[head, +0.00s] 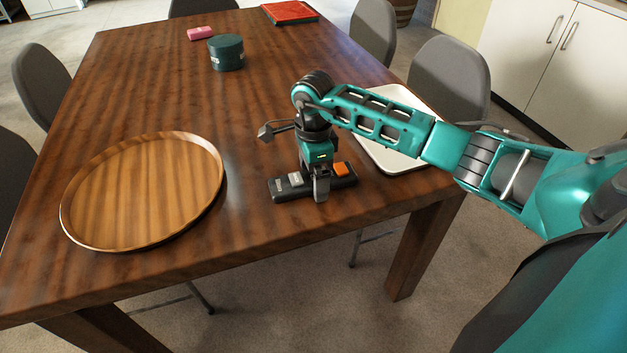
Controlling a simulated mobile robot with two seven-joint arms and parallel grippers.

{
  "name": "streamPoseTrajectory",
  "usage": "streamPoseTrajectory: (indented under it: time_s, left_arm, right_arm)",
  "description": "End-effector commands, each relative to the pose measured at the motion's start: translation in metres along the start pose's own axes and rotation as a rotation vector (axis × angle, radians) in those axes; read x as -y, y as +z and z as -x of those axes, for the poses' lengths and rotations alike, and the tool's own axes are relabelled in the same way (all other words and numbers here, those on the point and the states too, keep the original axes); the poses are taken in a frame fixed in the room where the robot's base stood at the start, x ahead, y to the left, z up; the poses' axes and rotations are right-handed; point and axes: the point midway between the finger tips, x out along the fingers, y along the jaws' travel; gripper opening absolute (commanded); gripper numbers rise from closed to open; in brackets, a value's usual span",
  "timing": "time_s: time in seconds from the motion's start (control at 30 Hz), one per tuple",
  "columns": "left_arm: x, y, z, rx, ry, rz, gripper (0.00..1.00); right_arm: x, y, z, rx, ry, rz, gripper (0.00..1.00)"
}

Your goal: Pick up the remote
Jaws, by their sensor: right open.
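The remote (284,189) is a dark, flat bar lying on the wooden table near its front edge. It has a pale grey patch on its left part and an orange block (341,169) at its right end. My right gripper (320,194) points down over the middle of the remote. It is open, and its near finger stands in front of the remote's near side. The far finger is hidden, and I cannot tell whether the fingers touch the remote. My left gripper is not in view.
A round wooden tray (146,190) lies left on the table (170,85). A white tray (388,155) lies partly behind my right arm. A dark green tin (226,53), a pink block (201,33) and a red book (289,12) lie farther back. Grey chairs (449,75) surround the table.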

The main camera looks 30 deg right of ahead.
Motion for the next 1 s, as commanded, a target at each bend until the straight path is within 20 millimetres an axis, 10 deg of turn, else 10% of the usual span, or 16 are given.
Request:
streamPoseTrajectory:
  time_s: [0.77, 1.0]
  left_arm:
    - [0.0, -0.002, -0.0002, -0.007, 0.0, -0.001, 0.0]
    - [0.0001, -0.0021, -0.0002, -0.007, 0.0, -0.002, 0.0]
  right_arm:
    - [0.0001, -0.0002, 0.0009, 0.0, 0.0, 0.0, 0.28]
    - [0.0005, -0.0001, 0.0021, 0.001, -0.002, 0.0, 0.27]
